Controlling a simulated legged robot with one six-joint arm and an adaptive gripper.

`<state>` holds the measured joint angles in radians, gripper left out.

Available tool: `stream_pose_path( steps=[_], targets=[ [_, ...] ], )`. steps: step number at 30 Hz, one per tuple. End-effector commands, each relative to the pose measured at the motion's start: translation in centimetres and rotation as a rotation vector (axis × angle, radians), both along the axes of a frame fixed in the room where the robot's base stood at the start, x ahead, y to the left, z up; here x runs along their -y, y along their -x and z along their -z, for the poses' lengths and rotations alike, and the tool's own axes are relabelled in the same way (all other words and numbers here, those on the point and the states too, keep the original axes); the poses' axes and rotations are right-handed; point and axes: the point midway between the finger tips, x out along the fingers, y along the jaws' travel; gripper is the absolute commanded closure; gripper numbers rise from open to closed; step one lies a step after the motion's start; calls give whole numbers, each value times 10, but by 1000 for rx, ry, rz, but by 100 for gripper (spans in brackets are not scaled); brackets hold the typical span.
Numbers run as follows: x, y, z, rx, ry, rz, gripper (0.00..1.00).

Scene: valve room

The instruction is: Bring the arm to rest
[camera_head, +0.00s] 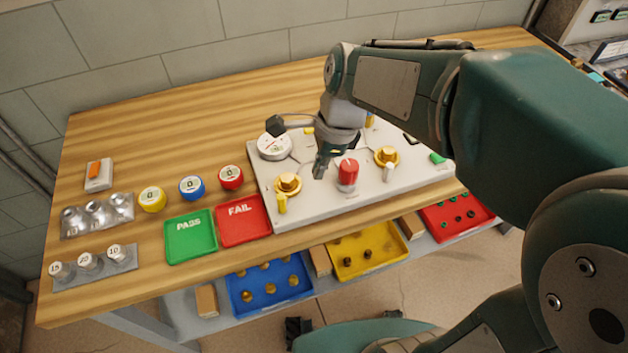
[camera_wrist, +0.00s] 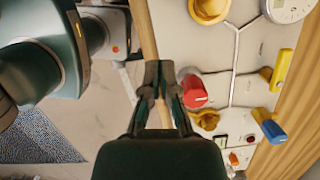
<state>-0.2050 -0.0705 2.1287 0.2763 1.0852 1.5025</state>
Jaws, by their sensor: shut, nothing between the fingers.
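My gripper (camera_head: 321,167) hangs at the end of my bent arm over the white valve panel (camera_head: 318,206) on the wooden bench. Its fingers point down, just left of the red knob (camera_head: 347,172). In the wrist view my gripper (camera_wrist: 158,72) is shut and empty, with the panel's front edge behind it. The red knob also shows there (camera_wrist: 193,91), right beside the fingers; I cannot tell if they touch it. My arm's links cover the right part of the panel and bench.
The panel carries a round gauge (camera_head: 274,146) and brass valves (camera_head: 288,184). A green PASS tray (camera_head: 190,254) and red FAIL tray (camera_head: 243,236) lie left of it. Blue (camera_head: 236,300) and yellow (camera_head: 341,273) bins sit on the lower shelf. The bench's back left is clear.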

Motion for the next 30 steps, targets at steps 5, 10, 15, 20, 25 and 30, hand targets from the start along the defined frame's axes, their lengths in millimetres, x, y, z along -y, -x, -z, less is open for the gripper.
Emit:
stream_pose_path(
  steps=[5, 10, 15, 20, 25, 30],
  targets=[
    [6, 0, -11, 1, -3, 1, 100],
    [5, 0, -11, 1, -1, 1, 100],
    [3, 0, -11, 0, 0, 1, 100],
    [3, 1, -11, 1, 0, -1, 100],
    [18, 10, -20, 87, 14, -122, 100],
    [48, 33, -36, 269, 82, -419, 100]
  ],
)
